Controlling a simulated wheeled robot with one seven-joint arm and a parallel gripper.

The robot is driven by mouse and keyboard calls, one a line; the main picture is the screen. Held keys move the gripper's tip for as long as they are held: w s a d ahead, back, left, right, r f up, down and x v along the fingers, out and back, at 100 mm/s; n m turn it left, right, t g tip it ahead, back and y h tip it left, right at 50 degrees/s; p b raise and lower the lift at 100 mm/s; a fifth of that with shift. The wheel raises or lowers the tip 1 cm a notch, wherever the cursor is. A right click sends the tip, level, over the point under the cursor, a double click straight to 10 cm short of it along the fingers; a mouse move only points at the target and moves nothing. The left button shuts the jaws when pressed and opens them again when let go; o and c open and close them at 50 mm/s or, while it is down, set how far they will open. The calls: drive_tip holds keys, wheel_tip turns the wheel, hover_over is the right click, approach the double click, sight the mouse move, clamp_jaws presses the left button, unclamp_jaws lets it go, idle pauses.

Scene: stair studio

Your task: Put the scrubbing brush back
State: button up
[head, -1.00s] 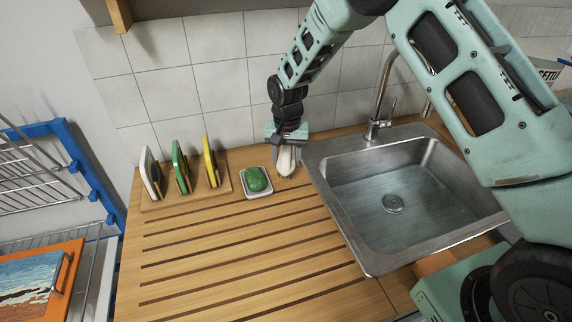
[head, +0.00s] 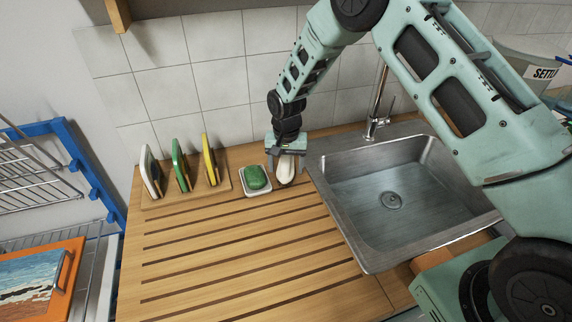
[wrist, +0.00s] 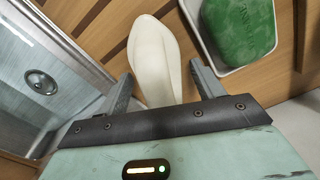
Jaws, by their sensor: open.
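A cream-white object (head: 285,170), which I take to be the scrubbing brush, stands or lies on the wooden counter at the back, between the soap dish and the sink. In the wrist view its pale rounded body (wrist: 154,60) extends from between my fingers. My gripper (head: 286,150) is open around its near part, a finger on each side, with visible gaps. The gripper body hides its near end, and no bristles show. The wooden rack (head: 222,183) holding several upright coloured boards or sponges is to the left.
A green soap bar (head: 255,177) lies in a white dish (head: 257,193) close left of my gripper. The steel sink (head: 322,196) is close on the right. The tiled wall is behind. The slatted wooden counter (head: 235,250) in front is clear.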

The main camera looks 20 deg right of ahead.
wheel_tip(320, 180, up, 12)
drive_tip(key=shift+r+b, duration=0.1)
drive_tip(key=shift+b, duration=1.15)
drive_tip(key=s+a+r+n, duration=0.3)
drive_tip(key=s+a+r, duration=0.25)
drive_tip(key=s, duration=0.45)
drive_tip(key=s+r+n, duration=0.2)
drive_tip(key=s+n, duration=0.7)
drive_tip(key=s, duration=1.8)
drive_tip(key=shift+a+r+y, duration=0.15)
drive_tip(key=shift+a+y, duration=0.15)
drive_tip(key=shift+a, duration=0.1)
